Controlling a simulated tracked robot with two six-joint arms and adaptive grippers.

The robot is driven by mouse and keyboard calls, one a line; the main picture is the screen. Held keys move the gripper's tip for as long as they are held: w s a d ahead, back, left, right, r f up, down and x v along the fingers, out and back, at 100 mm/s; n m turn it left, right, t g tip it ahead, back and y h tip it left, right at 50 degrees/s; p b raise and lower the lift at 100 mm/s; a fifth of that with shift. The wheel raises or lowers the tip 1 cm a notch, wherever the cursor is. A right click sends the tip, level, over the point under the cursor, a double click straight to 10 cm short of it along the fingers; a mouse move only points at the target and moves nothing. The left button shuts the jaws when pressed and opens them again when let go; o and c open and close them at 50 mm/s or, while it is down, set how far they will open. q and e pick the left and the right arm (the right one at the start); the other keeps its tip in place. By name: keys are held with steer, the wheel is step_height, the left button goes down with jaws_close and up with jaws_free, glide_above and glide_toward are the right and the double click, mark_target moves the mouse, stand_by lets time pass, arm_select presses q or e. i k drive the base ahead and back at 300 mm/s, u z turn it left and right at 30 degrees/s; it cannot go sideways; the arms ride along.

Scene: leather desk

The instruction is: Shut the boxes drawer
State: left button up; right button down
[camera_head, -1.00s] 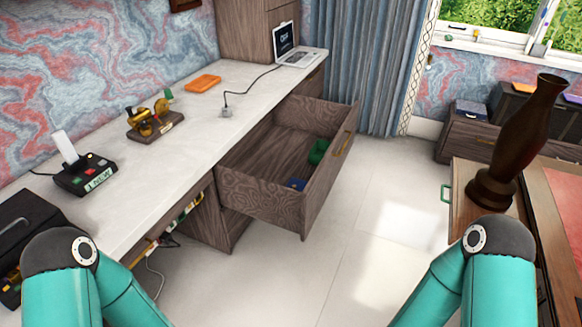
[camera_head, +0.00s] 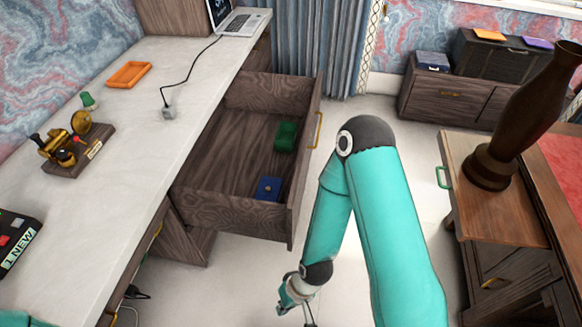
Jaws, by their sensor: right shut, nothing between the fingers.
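The boxes drawer (camera_head: 228,207) is a dark wood drawer pulled well out from under the white desk top. Its front panel faces right and carries a gold handle (camera_head: 318,130). A green box (camera_head: 286,136) and a blue box (camera_head: 269,187) lie inside it. My right gripper (camera_head: 308,315) is at the bottom edge, low and in front of the drawer's near side, apart from it. It is shut and empty, and its tips are partly cut off. My left gripper is out of the frame.
The desk top (camera_head: 130,140) holds a laptop (camera_head: 237,22), an orange tray (camera_head: 129,75) and a brass device (camera_head: 68,143). At right, a brown vase (camera_head: 520,120) stands on a wooden cabinet (camera_head: 490,215). Pale floor (camera_head: 385,120) lies between drawer and cabinet.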

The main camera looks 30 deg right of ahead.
mark_target(215, 188)
steer(key=z, duration=0.3)
steer(key=i, duration=0.8)
steer(key=z, duration=0.5)
